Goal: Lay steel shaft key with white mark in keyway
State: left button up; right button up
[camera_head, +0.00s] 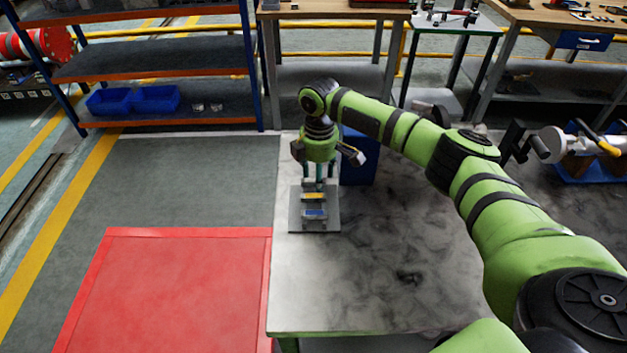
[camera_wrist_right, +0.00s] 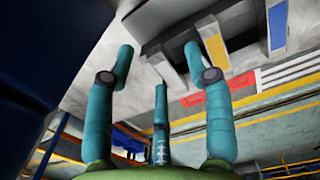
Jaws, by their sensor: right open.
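My right gripper (camera_head: 319,180) points down over the back part of a small grey plate (camera_head: 330,222) on the table. The plate carries grey blocks, one with a yellow patch (camera_head: 313,196) and one with a blue patch (camera_head: 315,213). The yellow patch (camera_wrist_right: 213,48) and blue patch (camera_wrist_right: 277,25) also show in the wrist view, beside the right finger. My left gripper is not in view.
A dark blue box (camera_head: 358,160) stands close behind the right gripper. The worn grey tabletop (camera_head: 365,290) is clear in front of the plate. A metal device with a yellow handle (camera_head: 575,142) is at the right. A red floor mat (camera_head: 165,295) lies left of the table.

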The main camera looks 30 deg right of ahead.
jog(key=shift+w, duration=0.1)
jog(key=c, duration=0.9)
grip_shut()
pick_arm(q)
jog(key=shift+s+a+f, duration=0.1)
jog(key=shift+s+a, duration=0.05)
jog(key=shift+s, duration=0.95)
pick_arm(e)
jog(key=shift+r, duration=0.1)
